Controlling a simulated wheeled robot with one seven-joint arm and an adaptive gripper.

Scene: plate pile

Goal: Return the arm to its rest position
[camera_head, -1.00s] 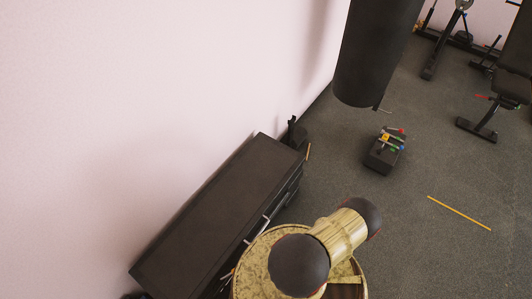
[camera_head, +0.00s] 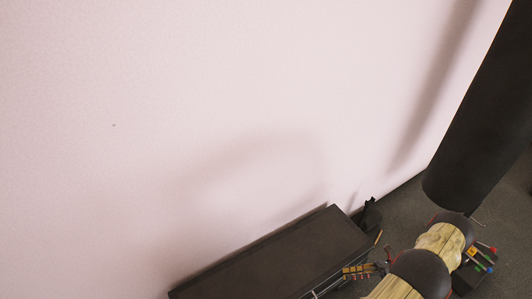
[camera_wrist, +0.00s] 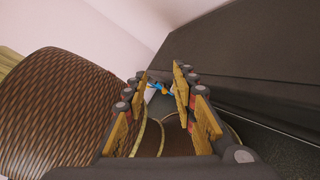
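My gripper (camera_head: 362,270) shows in the head view at the lower edge, beside the front of a long black cabinet (camera_head: 290,257). It also shows in the wrist view (camera_wrist: 160,78), with its two yellow-padded fingers apart and nothing held between them. My arm comes up from the lower right in the head view, and its links hide part of the floor. The cabinet also fills the right of the wrist view (camera_wrist: 255,50). A small blue and white item (camera_wrist: 158,88) shows beyond the fingertips, too small to name.
A pale pink wall (camera_head: 180,120) stands behind the cabinet. A black hanging cylinder (camera_head: 485,120) is at the right. A dark box with colourful items (camera_head: 478,268) lies on the grey floor (camera_head: 400,210). A brown woven-patterned surface (camera_wrist: 60,105) is close on the wrist view's left.

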